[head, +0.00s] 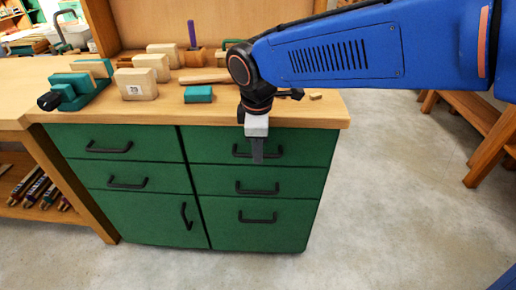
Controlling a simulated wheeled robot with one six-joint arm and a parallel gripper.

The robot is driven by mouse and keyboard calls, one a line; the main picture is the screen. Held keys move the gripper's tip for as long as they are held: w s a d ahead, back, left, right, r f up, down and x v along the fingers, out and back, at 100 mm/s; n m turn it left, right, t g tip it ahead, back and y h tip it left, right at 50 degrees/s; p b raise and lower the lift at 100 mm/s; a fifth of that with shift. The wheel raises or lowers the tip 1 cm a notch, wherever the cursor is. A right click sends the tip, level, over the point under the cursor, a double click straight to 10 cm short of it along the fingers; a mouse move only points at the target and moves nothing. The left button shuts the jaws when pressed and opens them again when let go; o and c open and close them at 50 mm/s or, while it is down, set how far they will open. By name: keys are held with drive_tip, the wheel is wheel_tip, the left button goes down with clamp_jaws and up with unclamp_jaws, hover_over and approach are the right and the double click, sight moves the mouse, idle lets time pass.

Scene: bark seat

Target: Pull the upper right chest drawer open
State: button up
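The green chest under the wooden top has an upper right drawer (210,146) with a dark bar handle (276,154). The drawer front looks flush with the fronts around it. My gripper (257,157) hangs from the blue arm, fingers pointing down, over the middle of that handle in the head view. The fingers overlap and hide the handle's centre. I cannot tell whether they touch it or hang in front of it. The gap between the fingers does not show from here.
Below are a middle right drawer (226,184) and a lower right drawer (228,226) with similar handles. The worktop (215,115) carries wooden blocks (135,84), a teal block (199,94) and a teal vise (75,88). Grey floor (370,200) is clear at right; a wooden bench (490,130) stands beyond.

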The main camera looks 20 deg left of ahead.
drive_tip(key=shift+f, duration=0.4)
drive_tip(key=shift+c, duration=0.2)
clamp_jaws()
